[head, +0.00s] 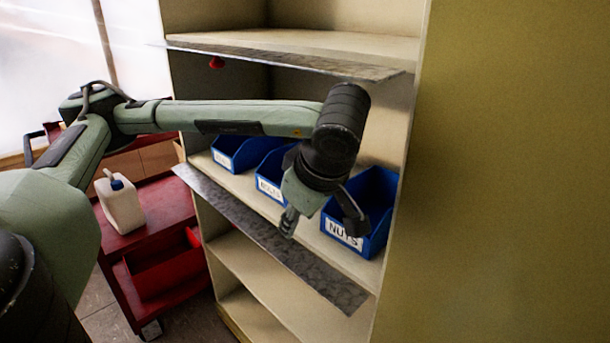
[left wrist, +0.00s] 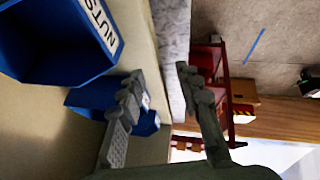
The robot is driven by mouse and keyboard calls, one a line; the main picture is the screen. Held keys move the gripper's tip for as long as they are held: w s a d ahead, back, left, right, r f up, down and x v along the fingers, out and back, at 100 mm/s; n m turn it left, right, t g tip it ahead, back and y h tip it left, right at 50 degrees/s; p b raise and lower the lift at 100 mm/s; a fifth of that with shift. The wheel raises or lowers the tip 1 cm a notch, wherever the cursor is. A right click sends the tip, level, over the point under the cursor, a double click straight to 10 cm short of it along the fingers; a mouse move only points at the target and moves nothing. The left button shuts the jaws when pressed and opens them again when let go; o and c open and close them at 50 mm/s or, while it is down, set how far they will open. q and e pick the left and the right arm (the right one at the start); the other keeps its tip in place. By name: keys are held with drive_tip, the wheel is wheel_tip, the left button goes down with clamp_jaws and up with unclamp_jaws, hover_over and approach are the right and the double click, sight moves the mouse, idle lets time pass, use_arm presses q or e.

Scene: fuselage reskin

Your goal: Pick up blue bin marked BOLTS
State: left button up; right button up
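Three blue bins stand in a row on a shelf in the head view. The right one (head: 375,200) reads NUTS; it also shows at the top left of the left wrist view (left wrist: 60,45). My left gripper (head: 320,222) is open and empty in front of the shelf, between the middle and NUTS bins, partly covering both. In the left wrist view its fingers (left wrist: 160,82) are spread, with a blue bin (left wrist: 92,96) behind one finger. My right gripper is out of view.
The shelf's metal front edge (head: 270,240) runs below the bins, and another shelf (head: 290,52) lies above. A red cart (head: 150,215) with a white bottle (head: 120,205) stands at the left. A yellowish panel (head: 510,170) fills the right side.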

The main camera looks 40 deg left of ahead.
sight(271, 185)
use_arm(q)
drive_tip(key=a, duration=0.1)
drive_tip(key=w+a, duration=0.1)
drive_tip(key=a, duration=0.1)
drive_tip(key=w+a, duration=0.1)
drive_tip(key=shift+w+a+f, duration=0.25)
drive_tip(key=shift+a, duration=0.1)
drive_tip(key=a+b, duration=0.1)
drive_tip(key=w+a+b, duration=0.2)
drive_tip(key=a, duration=0.1)
drive_tip(key=shift+w+a+f, duration=0.1)
drive_tip(key=w+a, duration=0.1)
drive_tip(key=a, duration=0.2)
drive_tip(key=w+a, duration=0.1)
drive_tip(key=shift+w+a+r, duration=0.3)
drive_tip(key=shift+a+r, duration=0.05)
drive_tip(key=shift+a, duration=0.05)
drive_tip(key=shift+w+a+f, duration=0.1)
drive_tip(key=shift+a+f, duration=0.2)
drive_tip(key=shift+a, duration=0.05)
drive_tip(key=x, duration=0.4)
drive_tip(key=shift+a+f, duration=0.1)
drive_tip(key=shift+f, duration=0.1)
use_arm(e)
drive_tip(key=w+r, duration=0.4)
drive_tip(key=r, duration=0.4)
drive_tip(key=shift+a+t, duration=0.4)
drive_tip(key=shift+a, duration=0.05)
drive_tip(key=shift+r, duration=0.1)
